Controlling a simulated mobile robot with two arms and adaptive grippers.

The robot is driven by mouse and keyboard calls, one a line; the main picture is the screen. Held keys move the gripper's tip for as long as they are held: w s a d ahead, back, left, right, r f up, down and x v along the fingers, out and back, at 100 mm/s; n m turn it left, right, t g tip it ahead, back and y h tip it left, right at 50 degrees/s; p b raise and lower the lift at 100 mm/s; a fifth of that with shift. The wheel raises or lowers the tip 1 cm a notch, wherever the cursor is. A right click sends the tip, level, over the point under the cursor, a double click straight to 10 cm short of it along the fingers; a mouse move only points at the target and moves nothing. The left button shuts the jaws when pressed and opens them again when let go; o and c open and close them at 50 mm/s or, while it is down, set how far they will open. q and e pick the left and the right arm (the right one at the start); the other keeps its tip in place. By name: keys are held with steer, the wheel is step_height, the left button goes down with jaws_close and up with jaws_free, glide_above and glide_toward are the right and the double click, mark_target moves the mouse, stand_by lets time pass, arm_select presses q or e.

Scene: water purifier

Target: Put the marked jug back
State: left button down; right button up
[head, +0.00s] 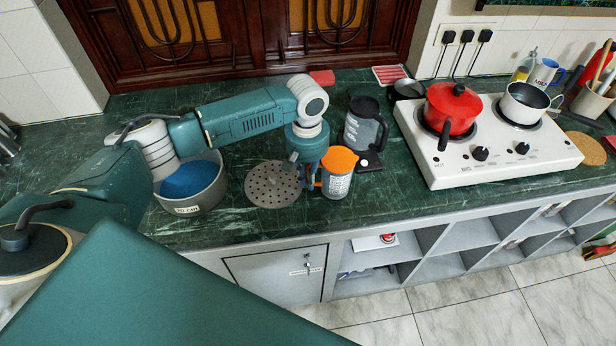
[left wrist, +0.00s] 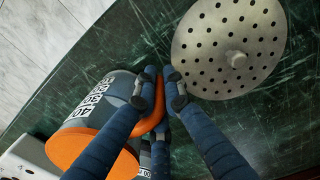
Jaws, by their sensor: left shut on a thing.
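A grey jug (head: 338,186) with an orange top and printed black-and-white labels stands upright near the counter's front edge. In the left wrist view the jug (left wrist: 95,105) shows its labels and an orange handle. My left gripper (head: 307,180) is at the jug's left side, shut on the handle; its fingers (left wrist: 160,85) close around the handle in the left wrist view. A round perforated metal plate (head: 272,184) lies just left of the gripper, apart from the jug. It also shows in the left wrist view (left wrist: 215,55). My right gripper is not in view.
A darker jug (head: 366,122) with a black lid stands right behind. A grey pot (head: 205,195) with blue contents is at left. A white stove (head: 500,160) with a red pot (head: 450,108) and a white saucepan (head: 525,105) stands at right. Open shelves (head: 420,245) lie below.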

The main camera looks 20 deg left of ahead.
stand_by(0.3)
arm_select(q)
steer(key=c, duration=1.9)
jaws_free()
steer(key=shift+f, duration=0.1)
steer(key=shift+o, duration=0.2)
step_height(320, 180, up, 11)
steer(key=shift+b, duration=1.1)
steer(key=shift+r, duration=0.65)
steer(key=shift+a, duration=0.1)
